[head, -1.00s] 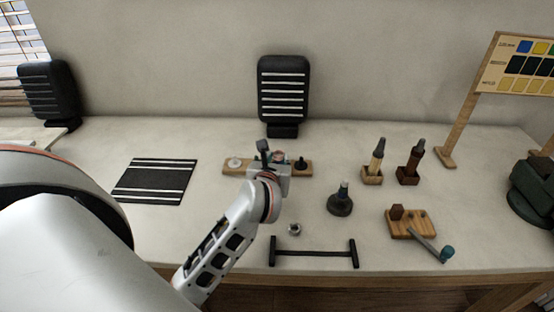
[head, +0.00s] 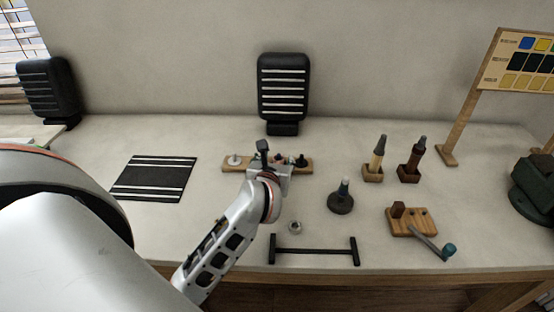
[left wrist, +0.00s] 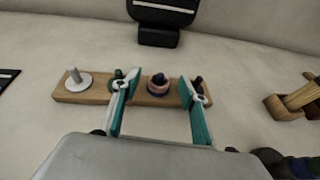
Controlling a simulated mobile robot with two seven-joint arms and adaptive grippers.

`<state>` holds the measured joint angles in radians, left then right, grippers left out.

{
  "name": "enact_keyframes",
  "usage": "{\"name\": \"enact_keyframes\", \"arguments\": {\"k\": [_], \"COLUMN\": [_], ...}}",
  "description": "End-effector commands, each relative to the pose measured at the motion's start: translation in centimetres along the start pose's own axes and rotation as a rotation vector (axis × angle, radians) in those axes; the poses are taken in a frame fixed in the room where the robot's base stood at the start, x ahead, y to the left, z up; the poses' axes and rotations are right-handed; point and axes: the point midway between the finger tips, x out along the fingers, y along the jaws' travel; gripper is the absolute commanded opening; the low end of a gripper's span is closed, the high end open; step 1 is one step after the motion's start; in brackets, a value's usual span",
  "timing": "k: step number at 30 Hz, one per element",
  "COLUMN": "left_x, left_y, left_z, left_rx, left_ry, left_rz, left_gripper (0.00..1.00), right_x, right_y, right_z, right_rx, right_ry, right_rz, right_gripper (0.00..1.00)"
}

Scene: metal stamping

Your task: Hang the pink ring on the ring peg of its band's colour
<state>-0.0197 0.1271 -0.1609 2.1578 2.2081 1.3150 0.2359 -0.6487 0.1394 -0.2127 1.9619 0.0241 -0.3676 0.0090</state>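The pink ring (left wrist: 158,88) sits around a peg with a dark blue top, near the middle of a wooden peg board (left wrist: 103,96) in the left wrist view. Dark blue shows inside and on the ring. A grey peg with a white disc (left wrist: 77,80) stands at the board's left end. A green peg (left wrist: 117,78) and a dark peg (left wrist: 198,82) are partly hidden by the fingers. My left gripper (left wrist: 161,92) is open, its teal-padded fingers either side of the ring and apart from it. In the head view my wrist hides much of the board (head: 235,167). My right gripper is out of view.
A striped black mat (head: 155,179) lies left. A black slatted panel (head: 284,88) stands behind the board. To the right are a dark cone stand (head: 341,199), two wooden holders with tools, and a block with a crank (head: 408,222). A black bar (head: 314,250) lies in front.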

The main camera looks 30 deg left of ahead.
Motion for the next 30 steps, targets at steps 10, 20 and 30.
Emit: {"name": "enact_keyframes", "arguments": {"k": [10,20,30], "left_x": [0.0,-0.7,-3.2], "left_y": [0.0,0.0,0.0], "left_z": [0.0,0.0,0.1], "left_rx": [0.000,0.000,-0.001], "left_ry": [0.001,0.001,0.001], "left_rz": [0.000,-0.001,-0.001], "left_gripper": [0.41,0.41,0.41], "right_x": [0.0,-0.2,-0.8], "right_y": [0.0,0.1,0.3], "right_z": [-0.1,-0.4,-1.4], "right_rx": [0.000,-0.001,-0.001], "right_ry": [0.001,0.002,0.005], "right_rz": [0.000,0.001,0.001], "right_gripper": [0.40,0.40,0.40]}}
